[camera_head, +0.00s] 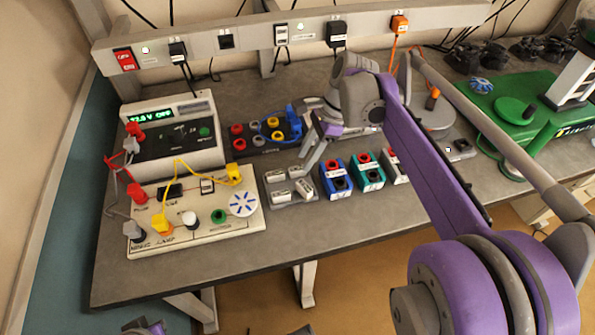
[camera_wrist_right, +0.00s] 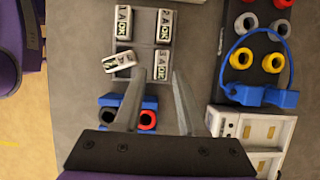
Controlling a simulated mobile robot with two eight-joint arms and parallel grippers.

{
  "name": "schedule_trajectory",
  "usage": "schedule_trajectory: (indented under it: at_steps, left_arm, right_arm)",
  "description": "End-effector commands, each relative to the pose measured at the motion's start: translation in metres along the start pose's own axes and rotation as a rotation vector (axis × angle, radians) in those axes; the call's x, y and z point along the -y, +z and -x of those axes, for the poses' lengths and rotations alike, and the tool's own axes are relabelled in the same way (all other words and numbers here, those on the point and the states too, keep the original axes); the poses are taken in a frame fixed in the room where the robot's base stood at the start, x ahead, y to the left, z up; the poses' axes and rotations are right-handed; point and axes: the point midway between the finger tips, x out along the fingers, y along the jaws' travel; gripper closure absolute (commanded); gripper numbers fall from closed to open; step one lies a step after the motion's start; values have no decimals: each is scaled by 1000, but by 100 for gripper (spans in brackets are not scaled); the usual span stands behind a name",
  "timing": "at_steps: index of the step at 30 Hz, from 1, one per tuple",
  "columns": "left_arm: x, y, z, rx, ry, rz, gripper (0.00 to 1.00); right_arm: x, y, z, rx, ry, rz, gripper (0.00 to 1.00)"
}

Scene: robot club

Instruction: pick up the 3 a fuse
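The small grey fuse tray (camera_wrist_right: 142,45) holds several white block fuses; it also shows in the head view (camera_head: 293,202). The fuse whose label appears to read 3 A OK (camera_wrist_right: 161,64) is in the tray's lower right in the wrist view, and at the back right in the head view (camera_head: 296,172). A tilted fuse (camera_wrist_right: 119,62) lies beside it. My right gripper (camera_wrist_right: 159,76) is open and empty, its fingertips pointing at the 3 A fuse and apparently above it; in the head view it hangs behind the tray (camera_head: 312,140). A purple part of my left arm shows at the bottom edge.
Blue (camera_head: 335,180) and teal (camera_head: 367,173) socket boxes stand right of the tray. A dark board with coloured jacks (camera_head: 262,137) is behind it. A wired panel (camera_head: 190,225) and a power supply (camera_head: 172,130) stand left. Bare bench lies in front of the tray.

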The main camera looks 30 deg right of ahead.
Motion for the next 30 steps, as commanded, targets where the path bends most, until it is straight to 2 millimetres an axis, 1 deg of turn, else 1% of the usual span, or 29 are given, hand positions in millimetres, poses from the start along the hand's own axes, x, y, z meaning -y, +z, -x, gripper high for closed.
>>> schedule_trajectory:
  at_steps: [1,6,9,15,17,18,22,30]
  left_arm:
    - [0,0,-1,0,0,0,100]
    - [0,1,-2,1,0,0,100]
    - [0,2,-2,1,0,0,100]
    - [0,2,-2,1,0,0,100]
    - [0,2,-2,1,0,0,100]
    - [0,2,-2,1,0,0,100]
    - [0,2,-2,1,0,0,100]
    - [0,2,-2,1,0,0,100]
  right_arm:
    - [1,2,-10,0,1,3,60]
    - [2,3,-32,0,0,2,60]
    - [1,3,-37,0,-1,1,60]
    - [2,3,-37,0,-1,1,60]
    - [2,3,-37,0,-1,1,69]
    - [2,3,-37,0,-1,1,76]
    - [2,3,-37,0,-1,1,100]
    - [1,3,-37,0,-1,1,100]
